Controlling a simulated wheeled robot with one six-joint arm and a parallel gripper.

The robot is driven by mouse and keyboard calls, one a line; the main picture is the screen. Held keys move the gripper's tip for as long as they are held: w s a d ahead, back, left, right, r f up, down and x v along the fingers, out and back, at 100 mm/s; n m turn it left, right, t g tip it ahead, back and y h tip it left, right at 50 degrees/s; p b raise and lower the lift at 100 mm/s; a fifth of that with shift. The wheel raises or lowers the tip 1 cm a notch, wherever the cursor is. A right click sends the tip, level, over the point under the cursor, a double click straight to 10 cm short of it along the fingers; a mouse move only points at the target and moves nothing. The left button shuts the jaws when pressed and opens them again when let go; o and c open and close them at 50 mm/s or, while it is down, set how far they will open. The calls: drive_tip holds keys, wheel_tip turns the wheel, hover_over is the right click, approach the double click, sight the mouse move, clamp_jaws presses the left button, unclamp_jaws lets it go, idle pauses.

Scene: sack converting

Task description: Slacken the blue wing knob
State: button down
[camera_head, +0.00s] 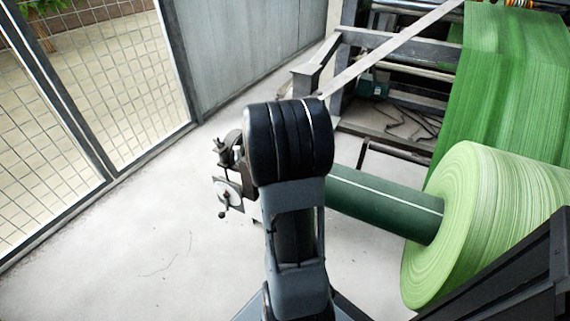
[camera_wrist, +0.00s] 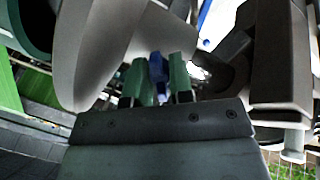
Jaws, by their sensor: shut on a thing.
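In the wrist view, the blue wing knob (camera_wrist: 157,70) sits between the green fingers of my gripper (camera_wrist: 157,84). The fingers are closed on it from both sides, and only part of the knob shows. Another slim blue part (camera_wrist: 204,14) shows at the top, just right of the middle. In the head view my arm hides the knob and my gripper.
A large grey rounded part (camera_wrist: 100,50) stands close to the left of my fingers in the wrist view. In the head view, a green roll (camera_head: 470,225) on a dark green shaft (camera_head: 385,203) lies at right. A mesh fence (camera_head: 130,85) stands at left. Pale floor (camera_head: 150,235) is clear.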

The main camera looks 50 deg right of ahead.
drive_tip(key=shift+n, duration=0.3)
drive_tip(key=c, duration=1)
unclamp_jaws()
drive_tip(key=p+v, duration=0.5)
drive_tip(key=v, duration=0.9)
drive_tip(key=shift+f, duration=0.1)
